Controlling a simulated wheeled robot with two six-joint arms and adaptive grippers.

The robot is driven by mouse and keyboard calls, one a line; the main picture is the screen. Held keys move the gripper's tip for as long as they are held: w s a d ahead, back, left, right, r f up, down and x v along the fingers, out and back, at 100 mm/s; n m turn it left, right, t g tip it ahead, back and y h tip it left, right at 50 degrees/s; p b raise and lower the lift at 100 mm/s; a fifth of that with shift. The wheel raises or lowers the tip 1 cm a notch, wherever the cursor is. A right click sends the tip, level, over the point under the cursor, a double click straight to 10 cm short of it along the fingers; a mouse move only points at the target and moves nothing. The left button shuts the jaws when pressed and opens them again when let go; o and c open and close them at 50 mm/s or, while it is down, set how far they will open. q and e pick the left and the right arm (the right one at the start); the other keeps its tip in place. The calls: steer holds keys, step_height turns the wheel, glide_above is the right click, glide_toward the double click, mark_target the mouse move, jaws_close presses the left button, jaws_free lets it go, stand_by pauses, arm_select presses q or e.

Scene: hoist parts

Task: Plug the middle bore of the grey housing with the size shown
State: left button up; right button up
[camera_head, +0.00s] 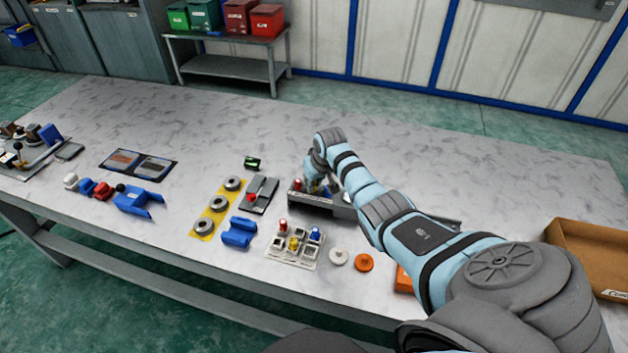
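The grey housing (312,201) lies near the middle of the table, its right part hidden behind my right arm. A red plug (297,185) stands at its left end. My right gripper (322,186) points down over the housing's middle. Some blue shows at the fingers; whether it is a held plug or part of the gripper is too small to tell. The bores are hidden. A pale tray (277,253) in front holds a red plug (283,224), a yellow plug (293,243) and a blue plug (315,233). My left gripper is out of view.
Left of the housing are a grey plate with a red knob (252,197), a small green item (252,162), a yellow strip with grey rings (206,224) and a blue bracket (238,232). White and orange discs (363,262) lie right of the tray. A cardboard box (590,240) stands far right.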

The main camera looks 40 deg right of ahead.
steer(key=shift+f, duration=0.3)
steer(key=shift+f+p, duration=0.2)
steer(key=shift+p, duration=0.15)
stand_by(2.4)
steer(key=shift+s+a+f, duration=0.1)
steer(key=shift+s+f, duration=0.05)
stand_by(0.7)
steer(key=o, duration=0.9)
steer(key=shift+f, duration=0.1)
step_height(320, 180, up, 6)
steer(key=p, duration=0.5)
steer(key=shift+f+p, duration=0.2)
steer(key=shift+p, duration=0.2)
steer(key=shift+r, duration=0.85)
